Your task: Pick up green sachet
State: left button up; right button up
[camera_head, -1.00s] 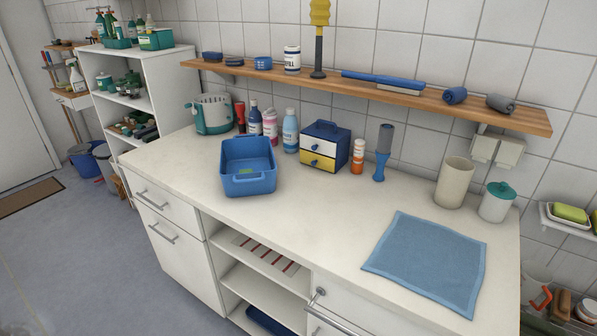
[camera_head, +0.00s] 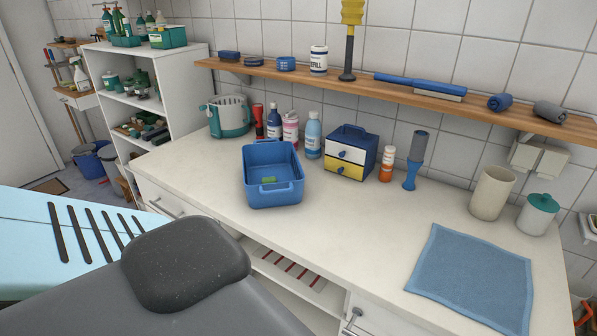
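A small green sachet (camera_head: 269,180) lies on the floor of the blue plastic tub (camera_head: 275,197). The tub stands on the white counter, left of the middle. Only a small part of the sachet shows over the tub's front wall. Links of my arm fill the lower left of the head view, in front of the counter. Neither my left nor my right gripper shows in this view.
Behind the tub stand several bottles (camera_head: 313,135), a small drawer box (camera_head: 351,155) and a teal-and-white basket (camera_head: 229,117). A wooden shelf (camera_head: 420,97) runs above. A blue cloth (camera_head: 472,275) lies at right. The counter between tub and cloth is clear.

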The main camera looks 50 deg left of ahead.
aim_at(265, 180)
jog(key=j+z, duration=0.35)
jog(key=k+j+z, duration=0.3)
jog(key=j, duration=0.15)
jog(key=j+z, duration=0.15)
jog(key=j, duration=0.15)
jog(key=k+j+z, duration=0.15)
jog(key=j, duration=0.15)
jog(key=k+j+z, duration=0.15)
jog(key=k+j, duration=0.2)
jog(key=j, duration=0.25)
jog(key=k+j, duration=0.25)
jog(key=j, duration=0.2)
jog(key=k+j+z, duration=0.1)
jog(key=j, duration=0.35)
jog(key=k+j, duration=0.35)
